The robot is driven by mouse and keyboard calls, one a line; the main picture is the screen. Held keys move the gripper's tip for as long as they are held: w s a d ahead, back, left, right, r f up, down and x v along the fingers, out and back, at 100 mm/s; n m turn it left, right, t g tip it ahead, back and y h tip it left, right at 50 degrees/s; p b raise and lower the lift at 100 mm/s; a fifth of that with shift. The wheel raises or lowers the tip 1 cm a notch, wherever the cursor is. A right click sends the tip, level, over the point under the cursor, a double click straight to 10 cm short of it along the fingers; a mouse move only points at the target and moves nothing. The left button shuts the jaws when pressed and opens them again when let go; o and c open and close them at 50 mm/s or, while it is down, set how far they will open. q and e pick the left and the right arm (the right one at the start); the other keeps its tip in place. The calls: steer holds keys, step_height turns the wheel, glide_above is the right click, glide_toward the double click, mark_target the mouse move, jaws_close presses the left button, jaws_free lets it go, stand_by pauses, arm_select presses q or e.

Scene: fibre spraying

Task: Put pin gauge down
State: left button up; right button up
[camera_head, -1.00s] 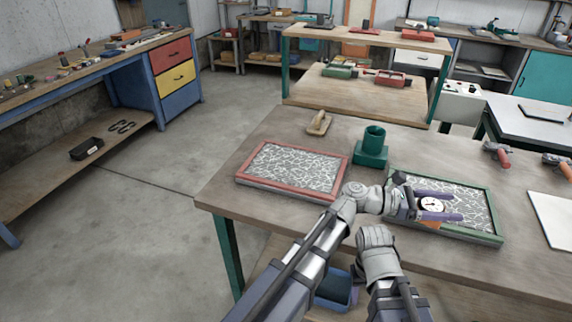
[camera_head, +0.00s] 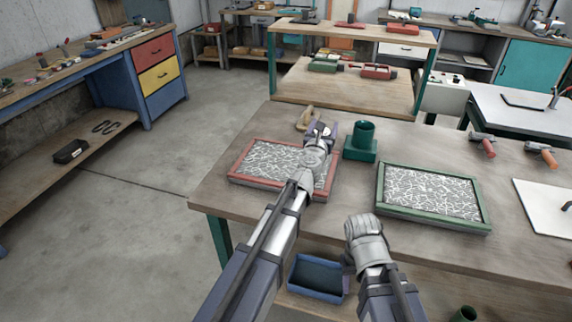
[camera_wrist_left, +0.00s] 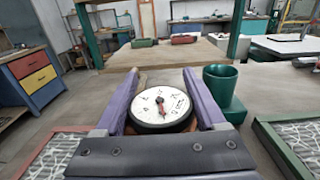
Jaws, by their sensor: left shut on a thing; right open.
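The pin gauge (camera_wrist_left: 162,106) is a round white dial with a dark rim and a red mark. My left gripper (camera_head: 324,132) is shut on it, with a purple finger on either side in the left wrist view (camera_wrist_left: 160,102). In the head view the gripper is above the far right corner of the red-framed fibre panel (camera_head: 262,183), left of the green cup on a square base (camera_head: 362,148). The gauge is mostly hidden there by my arm. My right gripper (camera_head: 350,266) is low at the table's front edge, its fingers largely hidden.
A wooden-handled tool (camera_head: 304,119) lies just behind my left gripper. A green-framed fibre panel (camera_head: 432,222) lies to the right. Red and orange tools (camera_head: 482,146) and a white board (camera_head: 545,208) are farther right. A blue bin (camera_head: 318,280) is below the tabletop. Bare wood separates the panels.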

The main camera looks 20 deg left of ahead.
arm_select(q)
steer(key=a+n+g+y, duration=0.2)
steer(key=a+n+y, duration=0.3)
steer(key=a+y, duration=0.5)
steer(key=h+b, duration=0.2)
steer(key=b, duration=0.8)
glide_above(286, 160)
step_height(286, 160, down, 10)
steer(key=shift+w+r, duration=0.1)
steer(key=shift+r, duration=0.15)
steer(key=shift+f, duration=0.15)
steer(key=o, duration=1.6)
steer(key=v, duration=1.2)
steer(key=shift+a, duration=0.1)
